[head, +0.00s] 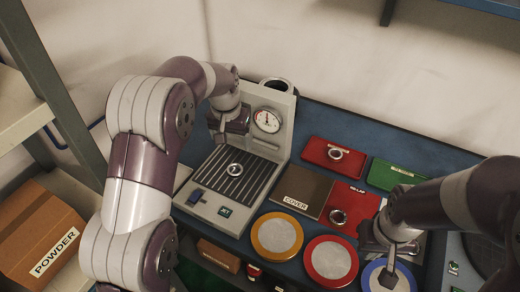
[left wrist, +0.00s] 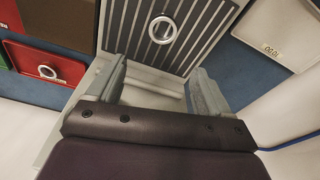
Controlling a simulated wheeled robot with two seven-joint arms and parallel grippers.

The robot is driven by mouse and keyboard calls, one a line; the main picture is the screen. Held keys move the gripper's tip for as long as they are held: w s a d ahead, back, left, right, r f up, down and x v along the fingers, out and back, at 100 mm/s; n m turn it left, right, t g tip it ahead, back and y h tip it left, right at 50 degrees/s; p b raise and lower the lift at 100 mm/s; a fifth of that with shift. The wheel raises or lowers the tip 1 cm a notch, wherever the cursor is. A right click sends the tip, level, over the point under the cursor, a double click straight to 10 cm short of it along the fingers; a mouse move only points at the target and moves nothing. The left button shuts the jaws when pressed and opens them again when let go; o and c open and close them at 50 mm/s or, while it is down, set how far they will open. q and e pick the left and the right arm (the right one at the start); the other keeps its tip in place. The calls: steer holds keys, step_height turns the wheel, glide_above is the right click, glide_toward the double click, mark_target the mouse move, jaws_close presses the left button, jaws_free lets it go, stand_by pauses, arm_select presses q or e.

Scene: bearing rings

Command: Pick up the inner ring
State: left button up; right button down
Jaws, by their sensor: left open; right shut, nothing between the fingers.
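A small silver ring (head: 235,170) lies on the dark slatted plate of the grey gauge machine; it also shows in the left wrist view (left wrist: 162,30). I cannot tell by label which is the inner ring. My left gripper (head: 232,138) is open and empty above the back of the slatted plate; in the left wrist view its fingers (left wrist: 157,82) are apart, short of the ring. My right gripper (head: 389,268) is shut and empty over the blue-rimmed disc.
The machine's upright with a round dial (head: 267,120) stands close behind my left gripper. A brown COVER plate (head: 302,192), a green tray (head: 392,174), a yellow-rimmed disc (head: 277,236) and a red-rimmed disc (head: 331,259) lie to the right. A POWDER box (head: 45,240) is at left.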

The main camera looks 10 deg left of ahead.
arm_select(q)
glide_toward(235, 172)
steer(key=shift+w+d+f, duration=0.1)
steer(key=shift+d+f, duration=0.05)
steer(key=shift+f, duration=0.35)
steer(key=shift+w+d+f, duration=0.15)
steer(key=shift+f, duration=0.3)
step_height(235, 172, down, 4)
steer(key=shift+a+p, duration=0.15)
steer(key=shift+p, duration=0.25)
steer(key=shift+w+f, duration=0.1)
steer(key=shift+f, duration=0.2)
steer(key=shift+w+f, duration=0.1)
steer(key=shift+w, duration=0.05)
steer(key=c, duration=1.2)
steer(key=shift+c, duration=0.4)
arm_select(e)
steer(key=shift+s+r, duration=0.55)
steer(key=shift+r, duration=0.1)
